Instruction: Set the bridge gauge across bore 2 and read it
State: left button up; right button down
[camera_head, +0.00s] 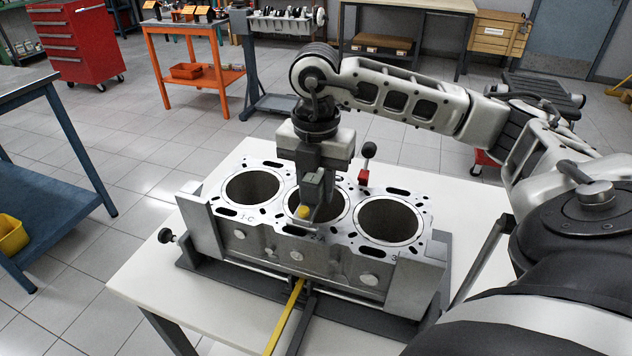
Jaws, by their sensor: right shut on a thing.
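The grey engine block (262,238) lies clamped on a white-topped table, with three bores in a row along its deck. The left bore (251,187) and the right bore (388,220) are open to view. My right gripper (314,196) points down over the middle bore (334,204), bore 2, and hides much of it. It is shut on a small grey piece with a yellow round spot, seemingly the bridge gauge (304,212), at deck level. I cannot tell whether the gauge touches the deck, and its reading is not legible. My left gripper is not in view.
A red piece with a black knob (366,165) stands behind the block. A yellow bar (284,318) sticks out in front of it. The white table (150,262) has free room at left. A blue bench (62,188), orange bench (183,88) and red cabinet (78,42) stand beyond.

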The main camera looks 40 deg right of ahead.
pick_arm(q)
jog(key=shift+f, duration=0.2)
pick_arm(e)
jog(key=shift+f, duration=0.15)
dwell(0.6)
jog(key=c, duration=1)
grip_release()
pick_arm(q)
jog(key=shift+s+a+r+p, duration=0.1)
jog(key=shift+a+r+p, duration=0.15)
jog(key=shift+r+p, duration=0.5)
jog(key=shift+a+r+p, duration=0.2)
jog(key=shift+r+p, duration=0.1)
jog(key=shift+p, duration=0.75)
pick_arm(e)
jog(key=shift+r, duration=7.95)
